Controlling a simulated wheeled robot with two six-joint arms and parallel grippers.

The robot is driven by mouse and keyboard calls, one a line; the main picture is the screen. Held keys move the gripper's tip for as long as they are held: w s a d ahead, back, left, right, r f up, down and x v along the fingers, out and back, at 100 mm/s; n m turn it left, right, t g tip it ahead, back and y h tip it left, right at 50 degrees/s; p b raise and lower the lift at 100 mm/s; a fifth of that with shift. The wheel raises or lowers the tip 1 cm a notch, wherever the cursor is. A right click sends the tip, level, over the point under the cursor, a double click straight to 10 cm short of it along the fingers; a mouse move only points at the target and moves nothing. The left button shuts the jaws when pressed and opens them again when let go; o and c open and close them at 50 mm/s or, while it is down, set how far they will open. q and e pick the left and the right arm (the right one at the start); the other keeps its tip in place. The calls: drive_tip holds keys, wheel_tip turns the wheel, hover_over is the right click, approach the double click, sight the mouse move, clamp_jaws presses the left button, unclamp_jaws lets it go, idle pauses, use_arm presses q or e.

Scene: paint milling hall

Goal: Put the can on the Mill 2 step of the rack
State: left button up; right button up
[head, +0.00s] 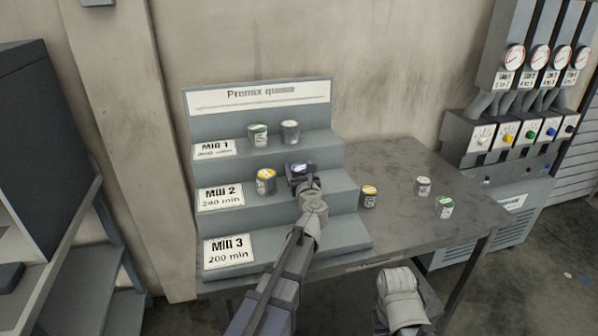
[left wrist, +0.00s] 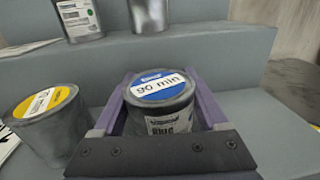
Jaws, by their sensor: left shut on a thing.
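My left gripper (head: 303,180) is shut on a can with a blue lid (head: 302,167), at the Mill 2 step of the rack (head: 345,184). In the left wrist view this can (left wrist: 160,104) is upright between the two fingers, its lid label reading "90 min". I cannot tell whether its base touches the step. A yellow-lidded can (head: 265,181) stands on the same step, to the left of the held can, with a gap between them. The Mill 2 label (head: 220,196) is at the step's left end.
A green-labelled can (head: 258,135) and a grey can (head: 290,133) stand on the Mill 1 step. The Mill 3 step (head: 310,240) holds no can. Several cans, including a yellow one (head: 368,196), stand on the table (head: 405,230) right of the rack.

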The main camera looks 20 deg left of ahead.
use_arm(q)
drive_tip(key=shift+f, duration=0.1)
drive_tip(key=shift+f, duration=0.15)
drive_tip(key=o, duration=1.5)
drive_tip(key=shift+r, duration=0.2)
drive_tip(key=shift+s+d, duration=0.15)
drive_tip(key=shift+s, duration=0.15)
drive_tip(key=v, duration=1.1)
drive_tip(key=shift+s+d+r, duration=0.1)
drive_tip(key=shift+s, duration=0.05)
